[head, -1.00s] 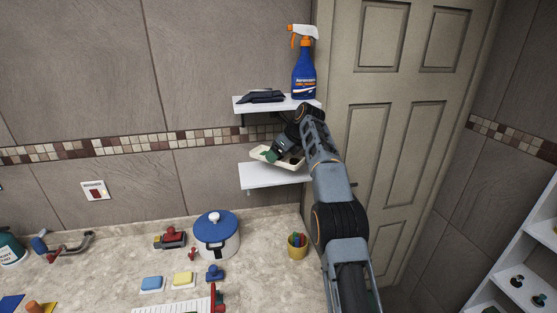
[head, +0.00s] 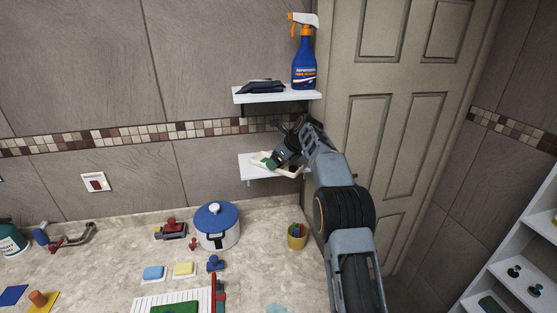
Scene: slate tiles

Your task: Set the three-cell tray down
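The three-cell tray (head: 257,157) is a shallow cream tray at the lower white shelf (head: 247,173) on the back wall. It looks roughly level, on or just above the shelf top; I cannot tell if it touches. My gripper (head: 274,163) reaches down onto the tray's middle and seems shut on it. The fingertips are small and partly hidden. A green patch shows at the tray beside the gripper; I cannot tell what it is. A dark spot shows in the tray's right part. My arm covers the shelf's right end.
The upper shelf (head: 270,97) is close above my gripper and bears a blue spray bottle (head: 304,65) and a dark folded item (head: 261,87). Below are a blue-lidded pot (head: 217,226) and a yellow cup (head: 297,237) on the counter. A door (head: 400,120) is at right.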

